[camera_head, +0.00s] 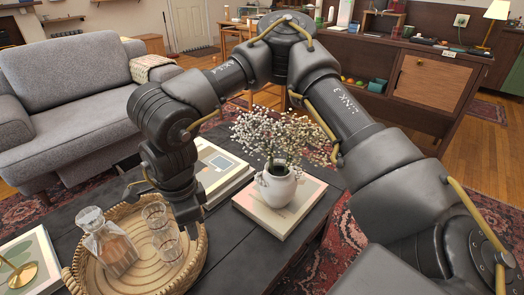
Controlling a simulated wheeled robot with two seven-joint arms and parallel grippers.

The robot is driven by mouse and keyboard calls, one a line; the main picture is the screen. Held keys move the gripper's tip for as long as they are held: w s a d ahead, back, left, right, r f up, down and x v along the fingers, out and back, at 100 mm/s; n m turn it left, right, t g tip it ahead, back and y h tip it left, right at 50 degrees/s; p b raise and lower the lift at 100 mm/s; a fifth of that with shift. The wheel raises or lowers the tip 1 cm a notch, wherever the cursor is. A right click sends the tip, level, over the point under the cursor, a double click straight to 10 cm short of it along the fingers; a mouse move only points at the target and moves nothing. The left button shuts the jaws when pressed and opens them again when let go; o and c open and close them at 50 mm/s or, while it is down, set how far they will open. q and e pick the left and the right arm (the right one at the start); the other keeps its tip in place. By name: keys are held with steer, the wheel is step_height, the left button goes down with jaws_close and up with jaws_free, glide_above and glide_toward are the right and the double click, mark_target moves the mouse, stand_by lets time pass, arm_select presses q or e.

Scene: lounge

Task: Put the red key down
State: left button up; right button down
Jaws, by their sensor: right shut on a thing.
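My right gripper (188,222) points down over the right rim of the round woven tray (201,262) on the dark coffee table (240,262). Its arm comes in from the right and arches over the table. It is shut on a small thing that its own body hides. I see no red key in the open, so the held thing's colour and shape do not show. My left gripper is not in view.
The tray holds a glass decanter (108,245) and two glasses (165,240). A white vase (276,187) of flowers stands on a book right of the gripper. More books (215,165) lie behind. Bare tabletop shows between tray and vase. A grey sofa (70,85) stands behind left.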

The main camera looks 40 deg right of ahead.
steer(key=s+a+r+n, duration=0.1)
steer(key=a+r+n, duration=0.1)
steer(key=n, duration=0.8)
steer(key=s+a+r+n, duration=0.2)
steer(key=a+r+n, duration=0.1)
steer(key=n, duration=0.7)
steer(key=shift+a, duration=0.9)
